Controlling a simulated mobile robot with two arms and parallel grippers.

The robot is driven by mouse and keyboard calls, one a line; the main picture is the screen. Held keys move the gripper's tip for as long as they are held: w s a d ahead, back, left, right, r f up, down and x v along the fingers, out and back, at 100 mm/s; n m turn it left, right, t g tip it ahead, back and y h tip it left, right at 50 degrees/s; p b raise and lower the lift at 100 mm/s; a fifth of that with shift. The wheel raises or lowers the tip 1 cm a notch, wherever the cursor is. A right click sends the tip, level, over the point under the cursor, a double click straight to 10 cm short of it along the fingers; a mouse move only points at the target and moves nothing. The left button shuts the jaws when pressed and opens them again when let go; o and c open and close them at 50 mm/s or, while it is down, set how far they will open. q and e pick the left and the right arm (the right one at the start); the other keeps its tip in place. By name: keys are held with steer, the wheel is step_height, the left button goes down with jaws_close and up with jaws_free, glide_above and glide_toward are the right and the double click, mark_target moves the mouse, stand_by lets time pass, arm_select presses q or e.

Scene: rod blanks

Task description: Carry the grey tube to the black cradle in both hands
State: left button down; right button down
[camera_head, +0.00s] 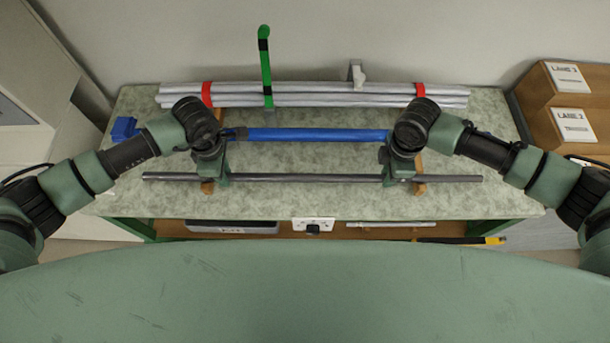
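A long dark grey tube (300,178) lies level along the front of the bench, over two brown wooden rests (419,188). My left gripper (220,178) is at the tube left of its middle, and my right gripper (390,178) is at it right of its middle. Both point down, with green fingers at the tube. I see them from above, and the finger gap is too small to judge. Several lighter grey tubes (320,88) lie bundled at the back of the bench with red bands. I cannot pick out a black cradle.
A blue bar (315,135) lies behind the dark tube, between my wrists. A green upright post (265,65) with black bands stands by the bundle. A blue block (123,128) sits at the bench's left end. Wooden lane boxes (540,95) stand at the right.

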arm_select(q)
steer(key=shift+r, duration=0.15)
arm_select(e)
steer(key=shift+r, duration=0.15)
